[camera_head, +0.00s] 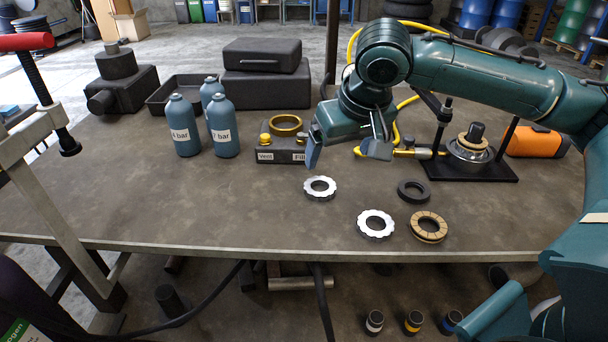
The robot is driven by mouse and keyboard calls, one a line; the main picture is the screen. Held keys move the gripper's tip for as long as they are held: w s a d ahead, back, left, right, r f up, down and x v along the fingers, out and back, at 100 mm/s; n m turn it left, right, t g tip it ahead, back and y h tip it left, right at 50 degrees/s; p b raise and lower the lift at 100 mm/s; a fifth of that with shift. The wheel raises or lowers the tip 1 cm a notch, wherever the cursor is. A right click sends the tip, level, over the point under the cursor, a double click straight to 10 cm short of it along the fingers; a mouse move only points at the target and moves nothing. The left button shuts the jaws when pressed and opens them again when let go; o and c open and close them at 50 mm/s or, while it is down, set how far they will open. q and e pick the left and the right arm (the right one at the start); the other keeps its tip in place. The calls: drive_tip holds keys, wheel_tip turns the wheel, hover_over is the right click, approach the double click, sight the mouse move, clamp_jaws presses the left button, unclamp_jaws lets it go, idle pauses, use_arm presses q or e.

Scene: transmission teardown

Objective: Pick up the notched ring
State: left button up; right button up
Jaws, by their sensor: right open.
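Several rings lie flat on the dark table. A silver ring with a notched outer edge (320,195) lies just in front of my right gripper. A second silver ring with a similar notched edge (376,234) lies nearer the front edge. A plain dark ring (413,197) and a tan ring with dark segment lines (428,237) lie to the right. My right gripper (345,160) is open and empty, its fingers spread apart above the table behind the first silver ring, touching no ring. My left gripper is not in view.
The table (220,205) is clear left of the rings. Behind my right gripper is a block with a brass ring (286,124). A black press stand (470,172) and orange case (537,142) stand right. Blue bottles (184,138) and a red-handled clamp (28,42) are left.

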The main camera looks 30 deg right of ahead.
approach(319, 190)
drive_tip(key=shift+s+d+f+b, duration=0.1)
drive_tip(key=shift+s+f+b, duration=0.1)
drive_tip(key=shift+s+b, duration=0.15)
drive_tip(key=shift+w+x, duration=0.2)
drive_tip(key=shift+x, duration=1.35)
drive_tip(key=shift+w+x, duration=0.2)
drive_tip(key=shift+x, duration=1.35)
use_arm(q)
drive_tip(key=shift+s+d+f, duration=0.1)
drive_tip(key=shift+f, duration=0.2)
use_arm(e)
drive_tip(key=shift+r, duration=0.15)
drive_tip(key=c, duration=1.2)
drive_tip(key=shift+r, duration=0.1)
drive_tip(key=shift+c, duration=0.2)
